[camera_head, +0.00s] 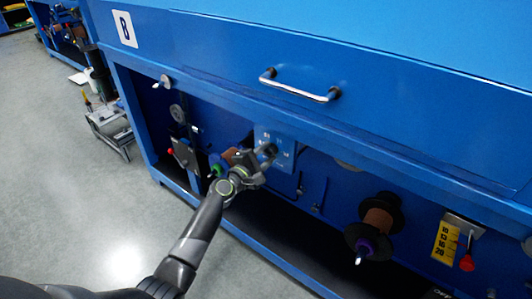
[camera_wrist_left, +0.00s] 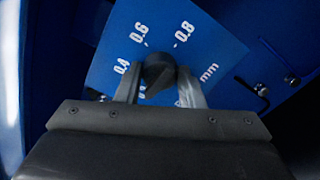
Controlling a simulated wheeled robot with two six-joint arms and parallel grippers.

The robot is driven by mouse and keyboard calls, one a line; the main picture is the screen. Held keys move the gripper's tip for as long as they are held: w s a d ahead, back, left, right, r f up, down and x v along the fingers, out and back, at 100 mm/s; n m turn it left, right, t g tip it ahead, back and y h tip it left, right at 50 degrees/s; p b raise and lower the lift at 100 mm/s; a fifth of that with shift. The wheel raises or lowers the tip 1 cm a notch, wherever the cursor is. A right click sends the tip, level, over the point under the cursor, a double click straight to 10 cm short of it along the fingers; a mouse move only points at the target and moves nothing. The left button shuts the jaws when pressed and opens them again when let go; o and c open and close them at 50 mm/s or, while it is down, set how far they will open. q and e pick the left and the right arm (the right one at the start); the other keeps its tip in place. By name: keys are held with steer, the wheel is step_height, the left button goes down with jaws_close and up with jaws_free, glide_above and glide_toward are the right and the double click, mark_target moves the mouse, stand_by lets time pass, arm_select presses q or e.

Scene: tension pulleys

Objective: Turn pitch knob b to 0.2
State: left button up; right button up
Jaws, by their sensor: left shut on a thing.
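The pitch knob (camera_wrist_left: 158,72) is a small dark knob on a blue dial plate (camera_wrist_left: 205,45) with white marks 0.4, 0.6, 0.8 and "mm". Other marks are hidden behind my fingers. I cannot tell for sure which mark the knob points at. In the head view the dial plate (camera_head: 287,147) sits under the cabinet's overhang, partly covered by my gripper. My left gripper (camera_head: 266,155) is at the plate. In the wrist view its two fingers (camera_wrist_left: 160,85) stand on either side of the knob and are shut on it. My right gripper is out of view.
A blue cabinet marked B (camera_head: 124,28) has a metal handle (camera_head: 300,86) above the dial. A brown spool (camera_head: 377,218) is to the right, then a yellow scale (camera_head: 445,242) and a red-tipped lever (camera_head: 467,262). Dark hooks (camera_wrist_left: 262,90) show beside the plate. Grey floor lies front left.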

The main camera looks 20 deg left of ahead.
arm_select(q)
steer(key=shift+n, duration=0.4)
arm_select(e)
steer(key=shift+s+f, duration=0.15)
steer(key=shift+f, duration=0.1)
arm_select(q)
steer(key=o, duration=1)
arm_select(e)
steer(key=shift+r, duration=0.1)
